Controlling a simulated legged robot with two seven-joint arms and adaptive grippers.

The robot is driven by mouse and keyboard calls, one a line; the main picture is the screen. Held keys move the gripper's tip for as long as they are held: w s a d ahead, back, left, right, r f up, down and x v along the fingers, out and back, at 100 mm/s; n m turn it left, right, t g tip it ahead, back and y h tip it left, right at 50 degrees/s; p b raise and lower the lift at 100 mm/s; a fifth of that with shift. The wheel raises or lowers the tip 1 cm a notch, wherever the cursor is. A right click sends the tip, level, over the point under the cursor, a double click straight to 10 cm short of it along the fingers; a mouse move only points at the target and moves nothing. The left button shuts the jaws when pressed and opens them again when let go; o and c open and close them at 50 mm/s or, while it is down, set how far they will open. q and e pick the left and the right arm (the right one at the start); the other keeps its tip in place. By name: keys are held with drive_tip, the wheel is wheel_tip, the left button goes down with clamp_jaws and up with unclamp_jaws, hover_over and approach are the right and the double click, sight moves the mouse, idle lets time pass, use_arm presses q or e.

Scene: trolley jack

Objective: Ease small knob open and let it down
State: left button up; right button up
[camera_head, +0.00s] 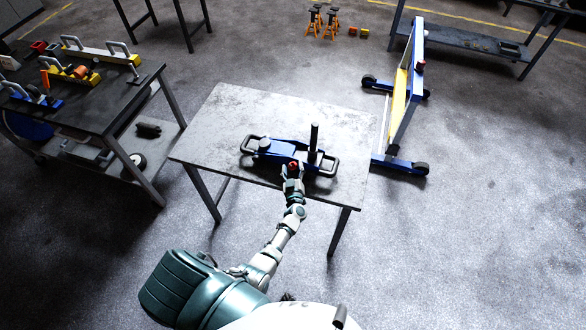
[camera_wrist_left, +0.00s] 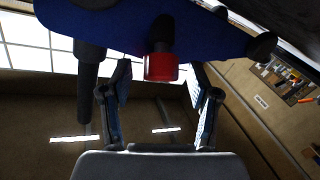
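A blue trolley jack (camera_head: 272,150) lies on the grey table, with a black upright post (camera_head: 314,136) and a looped handle at each end. A small red knob (camera_head: 293,165) is on its near side. In the left wrist view the red knob (camera_wrist_left: 160,67) hangs on a dark stem against the blue jack body (camera_wrist_left: 140,25). My left gripper (camera_head: 293,172) is at the knob. Its fingers (camera_wrist_left: 160,85) are spread, one on each side of the knob, with visible gaps. My right gripper is not in view.
The table (camera_head: 225,120) is bare around the jack. A workbench (camera_head: 110,100) with tools stands to the left. A blue and yellow wheeled frame (camera_head: 402,100) stands to the right. Orange jack stands (camera_head: 322,22) are on the floor behind.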

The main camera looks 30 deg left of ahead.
use_arm(q)
drive_tip(key=shift+f, duration=0.1)
drive_tip(key=shift+s+d, duration=0.1)
drive_tip(key=shift+d, duration=0.05)
drive_tip(key=v, duration=1.1)
drive_tip(key=shift+s+d, duration=0.25)
drive_tip(key=shift+s, duration=0.1)
drive_tip(key=shift+a, duration=0.1)
